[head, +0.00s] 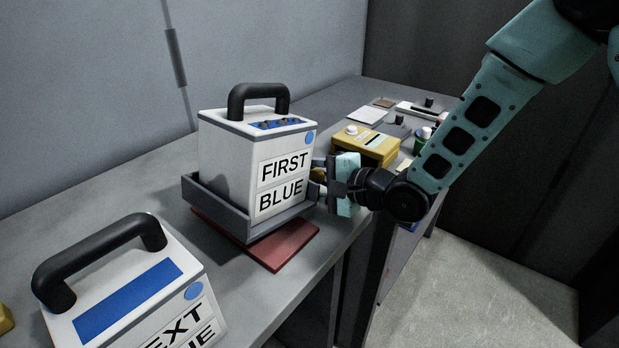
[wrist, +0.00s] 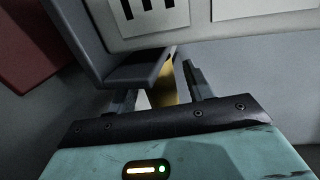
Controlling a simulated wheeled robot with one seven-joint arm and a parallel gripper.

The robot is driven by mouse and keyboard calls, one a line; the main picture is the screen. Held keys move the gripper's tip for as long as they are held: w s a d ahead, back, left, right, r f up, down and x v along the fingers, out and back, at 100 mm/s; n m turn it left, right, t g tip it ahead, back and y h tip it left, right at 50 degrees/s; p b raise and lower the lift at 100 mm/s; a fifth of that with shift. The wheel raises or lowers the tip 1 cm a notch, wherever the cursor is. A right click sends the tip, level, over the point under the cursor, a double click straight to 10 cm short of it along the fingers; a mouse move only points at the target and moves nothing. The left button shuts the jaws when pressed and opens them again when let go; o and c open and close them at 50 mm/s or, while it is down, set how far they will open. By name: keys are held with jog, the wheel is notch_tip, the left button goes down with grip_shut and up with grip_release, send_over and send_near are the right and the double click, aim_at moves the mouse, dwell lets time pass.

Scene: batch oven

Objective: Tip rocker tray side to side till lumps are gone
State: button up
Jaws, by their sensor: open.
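The rocker tray (head: 221,209) is a dark grey shallow tray on a red base plate (head: 287,249) on the bench. A white box labelled FIRST BLUE (head: 225,163), with a black handle, stands in it. The tray looks slightly tilted. My gripper (head: 318,180) is at the tray's right side, close to the box's right edge. In the wrist view the open fingers (wrist: 158,98) reach toward the tray's corner (wrist: 132,72); I cannot tell whether they touch it. Any lumps are hidden from view.
A second white box, partly reading NEXT (head: 130,290), stands at the front left. A yellow box (head: 365,146) and several small items lie on the bench behind my gripper. The wall is at the left; the bench's front edge drops to open floor (head: 480,290).

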grip_shut()
jog(key=shift+r, duration=0.45)
jog(key=r+n, duration=0.1)
jog(key=r+n+t+h, duration=0.1)
jog(key=r+n, duration=0.1)
jog(key=s+r+n, duration=0.1)
jog(key=r, duration=0.1)
jog(key=shift+a+t, duration=0.3)
jog(key=shift+a, duration=0.05)
grip_release()
jog(key=shift+d, duration=0.1)
